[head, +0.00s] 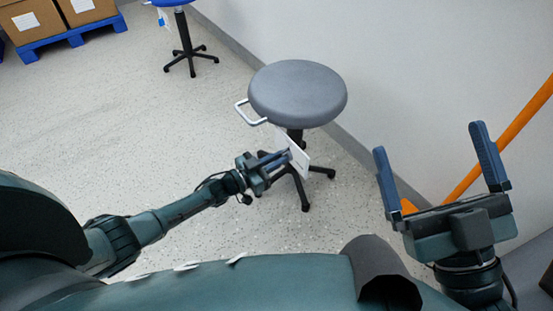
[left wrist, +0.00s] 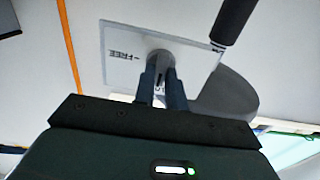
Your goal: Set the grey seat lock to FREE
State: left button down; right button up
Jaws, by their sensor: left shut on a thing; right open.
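The grey stool (head: 298,93) stands by the wall, with a white label plate (head: 298,152) under its seat. In the left wrist view the plate (left wrist: 118,66) shows the word FREE on its left part. Other marks, at its right corner and between my fingers, are partly hidden. The grey lock knob (left wrist: 160,62) sits on the plate. My left gripper (head: 284,156) is shut on the knob, its fingers (left wrist: 161,88) on either side of it. I cannot tell which mark the knob points to. My right gripper (head: 436,165) is open and empty, away from the stool.
A blue stool (head: 182,35) stands farther back. Boxes (head: 32,20) sit on a blue pallet (head: 75,37) at the far left. An orange pole (head: 515,127) leans behind my right gripper. The wall is close behind the grey stool; the floor to its left is clear.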

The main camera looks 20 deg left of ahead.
pick_arm(q)
jog(key=shift+s+d+f+m+b, duration=0.15)
jog(key=shift+m+b, duration=0.6)
jog(key=shift+m, duration=3.75)
jog(key=shift+a+f+m+b, duration=0.1)
jog(key=shift+m+b, duration=0.65)
jog(key=shift+m, duration=3.75)
pick_arm(e)
jog(key=shift+s+d+r+n+y, duration=0.1)
jog(key=shift+s+r+n+y, duration=0.1)
jog(key=shift+r+n+y, duration=0.85)
jog(key=shift+s+d+r+n+y, duration=0.1)
jog(key=shift+s+r+n+y, duration=0.1)
jog(key=shift+r+n+y, duration=0.75)
jog(key=shift+f+y, duration=0.3)
pick_arm(q)
jog(key=c, duration=1.4)
grip_release()
jog(key=shift+d, duration=0.1)
jog(key=shift+c, duration=0.2)
jog(key=p+v, duration=0.4)
jog(key=v, duration=0.9)
pick_arm(e)
jog(key=f+m+h, duration=0.1)
jog(key=h, duration=0.1)
jog(key=f+m+h, duration=0.3)
jog(key=f+m, duration=0.1)
jog(key=shift+w+a+h, duration=0.25)
jog(key=shift+w+h, duration=0.1)
jog(key=shift+h, duration=0.05)
